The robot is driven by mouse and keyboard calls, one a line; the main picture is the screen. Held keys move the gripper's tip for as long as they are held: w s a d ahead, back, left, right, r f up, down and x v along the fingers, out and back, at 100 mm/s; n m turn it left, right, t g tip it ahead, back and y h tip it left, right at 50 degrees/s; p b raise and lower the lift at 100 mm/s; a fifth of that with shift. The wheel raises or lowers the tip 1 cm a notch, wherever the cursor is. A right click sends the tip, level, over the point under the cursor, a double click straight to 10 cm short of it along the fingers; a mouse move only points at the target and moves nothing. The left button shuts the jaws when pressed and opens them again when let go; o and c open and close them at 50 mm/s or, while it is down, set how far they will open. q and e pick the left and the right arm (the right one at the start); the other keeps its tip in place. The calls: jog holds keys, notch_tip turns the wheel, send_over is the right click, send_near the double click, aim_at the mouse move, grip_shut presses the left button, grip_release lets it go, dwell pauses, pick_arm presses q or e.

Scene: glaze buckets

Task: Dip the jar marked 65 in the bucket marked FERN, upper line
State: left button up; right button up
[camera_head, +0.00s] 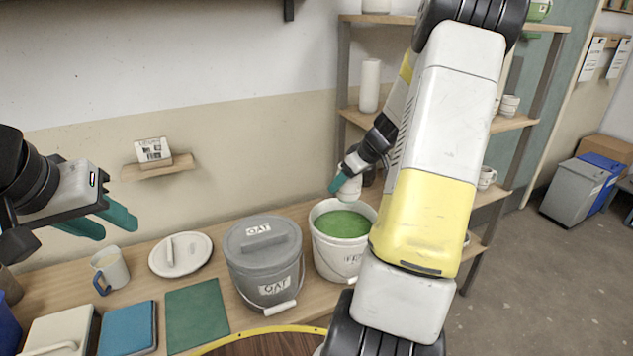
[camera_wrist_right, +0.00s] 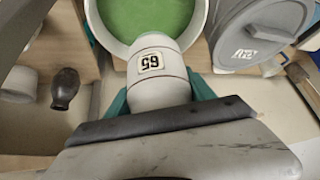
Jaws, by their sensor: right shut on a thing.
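The white jar marked 65 (camera_wrist_right: 160,92) is between the teal fingers of my right gripper (camera_wrist_right: 158,100), which is shut on it. In the head view the jar (camera_head: 350,187) is above the open white bucket (camera_head: 333,254) of green glaze, apart from the glaze surface. The bucket's label is partly hidden by my right arm, so I cannot read it in full. The bucket also shows in the wrist view (camera_wrist_right: 205,22) beyond the jar. My left gripper (camera_head: 107,221) is open and empty at the left, above the table.
A grey lidded bucket marked OAT (camera_head: 262,262) stands just left of the white bucket. A white lid (camera_head: 181,255), a mug (camera_head: 109,268) and a green board (camera_head: 196,316) lie or stand further left. Shelves (camera_head: 512,123) with pottery rise behind my right arm.

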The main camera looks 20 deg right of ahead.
aim_at(341, 189)
jog(key=x, duration=0.3)
jog(key=shift+s+f, duration=0.15)
jog(key=shift+f, duration=0.3)
notch_tip(341, 189, down, 3)
jog(key=shift+r, duration=0.1)
jog(key=shift+d, duration=0.2)
jog(key=shift+f, duration=2.4)
jog(key=shift+f, duration=0.1)
jog(key=shift+f, duration=2.85)
jog(key=shift+f, duration=0.15)
jog(key=shift+f, duration=1.1)
jog(key=shift+f, duration=0.15)
